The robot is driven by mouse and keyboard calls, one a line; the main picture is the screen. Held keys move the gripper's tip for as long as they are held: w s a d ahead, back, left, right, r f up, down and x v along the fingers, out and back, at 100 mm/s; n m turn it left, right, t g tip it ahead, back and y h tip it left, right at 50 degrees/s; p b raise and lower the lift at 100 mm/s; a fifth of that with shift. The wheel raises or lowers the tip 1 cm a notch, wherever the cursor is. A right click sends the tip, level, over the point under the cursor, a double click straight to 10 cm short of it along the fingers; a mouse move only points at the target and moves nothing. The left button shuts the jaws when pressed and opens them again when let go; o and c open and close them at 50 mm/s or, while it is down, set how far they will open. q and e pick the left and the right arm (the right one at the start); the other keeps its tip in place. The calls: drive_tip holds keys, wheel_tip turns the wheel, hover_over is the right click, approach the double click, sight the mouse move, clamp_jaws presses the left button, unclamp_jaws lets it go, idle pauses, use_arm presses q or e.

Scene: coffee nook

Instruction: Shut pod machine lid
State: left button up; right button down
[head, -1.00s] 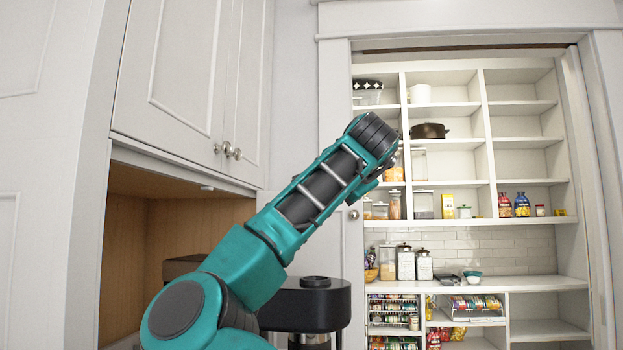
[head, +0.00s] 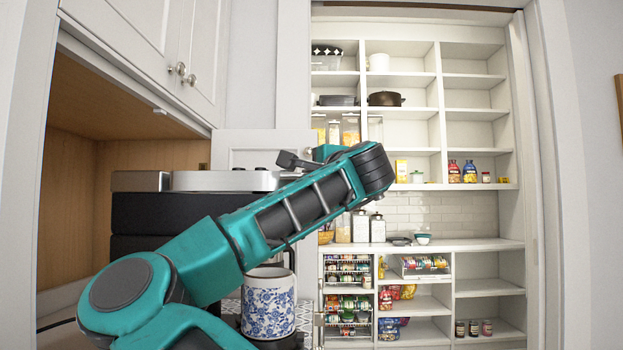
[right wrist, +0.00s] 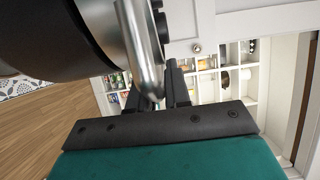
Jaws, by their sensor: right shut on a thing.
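The pod machine (head: 165,215) stands at left in the head view, with a dark body and a silver top (head: 205,181). My teal arm crosses in front and hides part of it. My right gripper's dark tip (head: 290,160) shows past the arm at the right end of that top. In the right wrist view, my right gripper (right wrist: 158,95) is shut on a bent metal handle (right wrist: 141,50). The handle runs along the end of a dark cylinder with a silver band. Whether the lid is fully down cannot be told. My left gripper is not seen.
A blue-and-white floral mug (head: 268,303) stands in front, partly behind my arm. A cabinet (head: 150,45) overhangs at upper left. Pantry shelves (head: 415,125) with jars and cans stand behind at right. Open room lies right of my arm.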

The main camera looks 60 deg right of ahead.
drive_tip(key=shift+f, duration=0.4)
drive_tip(key=c, duration=1.1)
unclamp_jaws()
drive_tip(key=shift+c, duration=0.2)
drive_tip(key=shift+r, duration=0.15)
drive_tip(key=shift+s+a, duration=0.2)
drive_tip(key=shift+s, duration=0.05)
drive_tip(key=v, duration=1.2)
drive_tip(key=shift+a, duration=0.1)
